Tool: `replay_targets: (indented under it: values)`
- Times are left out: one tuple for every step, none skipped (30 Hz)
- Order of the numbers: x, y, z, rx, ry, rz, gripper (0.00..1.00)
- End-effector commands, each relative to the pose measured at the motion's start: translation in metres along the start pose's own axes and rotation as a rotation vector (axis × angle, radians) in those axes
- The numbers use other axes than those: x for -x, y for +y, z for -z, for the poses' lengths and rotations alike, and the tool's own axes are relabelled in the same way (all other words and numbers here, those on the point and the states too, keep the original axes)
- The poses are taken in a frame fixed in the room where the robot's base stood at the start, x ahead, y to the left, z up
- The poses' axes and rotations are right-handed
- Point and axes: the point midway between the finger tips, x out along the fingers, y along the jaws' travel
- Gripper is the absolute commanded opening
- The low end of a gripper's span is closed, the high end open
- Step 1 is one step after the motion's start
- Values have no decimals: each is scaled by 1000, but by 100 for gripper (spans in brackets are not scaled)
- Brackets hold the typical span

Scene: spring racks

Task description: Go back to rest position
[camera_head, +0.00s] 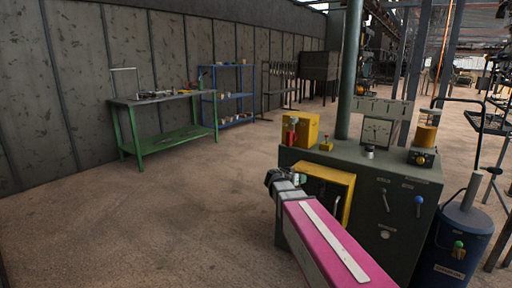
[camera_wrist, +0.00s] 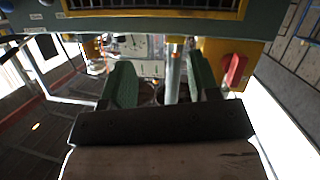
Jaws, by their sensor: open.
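My arm, with a pink top and a pale strip, reaches up from the bottom of the head view. My gripper (camera_head: 284,181) is at its far end, in front of a grey-green machine cabinet (camera_head: 400,215). In the wrist view the two green fingers of my gripper (camera_wrist: 162,78) stand apart, with nothing held between them. Part of the cabinet's yellow-framed opening (camera_head: 328,186) is hidden behind my gripper and arm. Whether the gripper touches the cabinet, I cannot tell.
A yellow box (camera_head: 303,130) with a red switch (camera_wrist: 235,70) sits on the cabinet. A blue cylinder (camera_head: 455,240) stands right of it. A green workbench (camera_head: 165,145) and a blue rack (camera_head: 235,97) stand along the wall. The floor at left is clear.

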Motion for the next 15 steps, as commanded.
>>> replay_targets:
  values:
    - [-1, 11, -16, 26, -52, -9, 55]
    - [-2, 16, -26, 45, -88, -12, 55]
    - [-3, 25, -42, 73, -143, -17, 55]
    - [-4, 31, -53, 95, -186, -18, 55]
    - [-3, 37, -65, 118, -231, -15, 55]
    - [-2, 45, -82, 150, -293, -11, 55]
    - [-2, 51, -94, 173, -338, -4, 55]
    - [0, 57, -105, 195, -384, 4, 55]
    - [2, 64, -121, 225, -444, 19, 55]
    - [5, 68, -132, 246, -489, 33, 55]
    - [8, 73, -144, 269, -534, 48, 55]
    - [12, 80, -158, 297, -592, 73, 55]
    - [16, 84, -168, 315, -636, 94, 55]
    - [20, 88, -179, 336, -679, 117, 55]
    - [26, 93, -193, 361, -735, 152, 55]
